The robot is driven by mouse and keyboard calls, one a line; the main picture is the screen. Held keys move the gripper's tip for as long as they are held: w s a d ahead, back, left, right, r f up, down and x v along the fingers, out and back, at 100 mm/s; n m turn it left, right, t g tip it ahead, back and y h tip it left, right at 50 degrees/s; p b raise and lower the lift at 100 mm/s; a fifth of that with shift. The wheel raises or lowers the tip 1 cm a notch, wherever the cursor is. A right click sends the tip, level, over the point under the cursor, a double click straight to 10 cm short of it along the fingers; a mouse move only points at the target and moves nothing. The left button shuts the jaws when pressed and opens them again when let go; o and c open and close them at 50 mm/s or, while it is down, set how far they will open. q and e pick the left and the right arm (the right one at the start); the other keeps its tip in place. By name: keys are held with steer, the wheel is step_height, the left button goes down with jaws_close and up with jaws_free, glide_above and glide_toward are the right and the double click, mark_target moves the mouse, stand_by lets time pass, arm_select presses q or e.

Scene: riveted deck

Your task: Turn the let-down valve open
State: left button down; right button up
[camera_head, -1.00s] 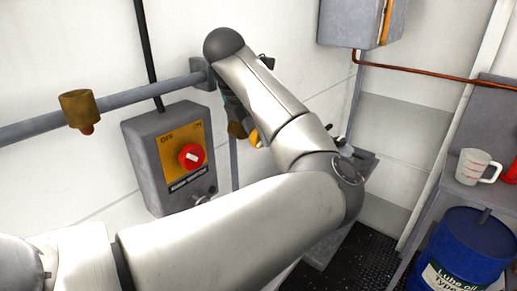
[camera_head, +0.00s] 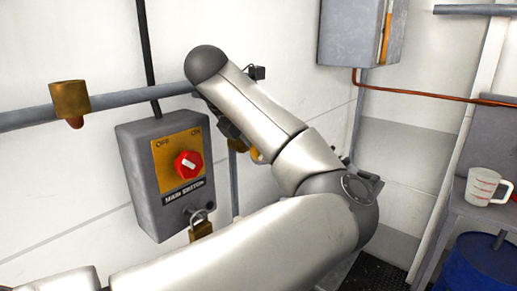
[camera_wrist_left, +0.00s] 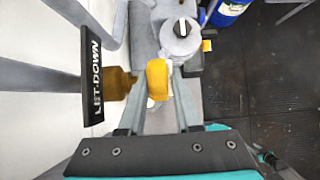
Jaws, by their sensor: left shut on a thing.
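In the left wrist view, the let-down valve has a yellow handle (camera_wrist_left: 157,80) and a brass body (camera_wrist_left: 118,83). A black LET-DOWN plate (camera_wrist_left: 93,76) stands beside it on the left. My left gripper (camera_wrist_left: 160,72) is shut on the yellow handle, with a finger on either side of it. In the head view, part of the yellow handle (camera_head: 255,155) shows under my left forearm, which hides most of the gripper and valve. My right gripper is not in view.
A grey main switch box (camera_head: 140,185) with a red knob (camera_head: 188,164) and a brass padlock (camera_head: 201,228) is left of my forearm. A pipe carries a brass fitting (camera_head: 70,101). A measuring jug (camera_head: 483,186) stands on a shelf at right, above a blue drum (camera_head: 480,262).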

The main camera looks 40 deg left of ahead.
arm_select(q)
steer(key=shift+r, duration=0.1)
steer(key=c, duration=0.6)
jaws_free()
steer(key=p+v, duration=0.1)
steer(key=v, duration=1.4)
steer(key=shift+s, duration=0.15)
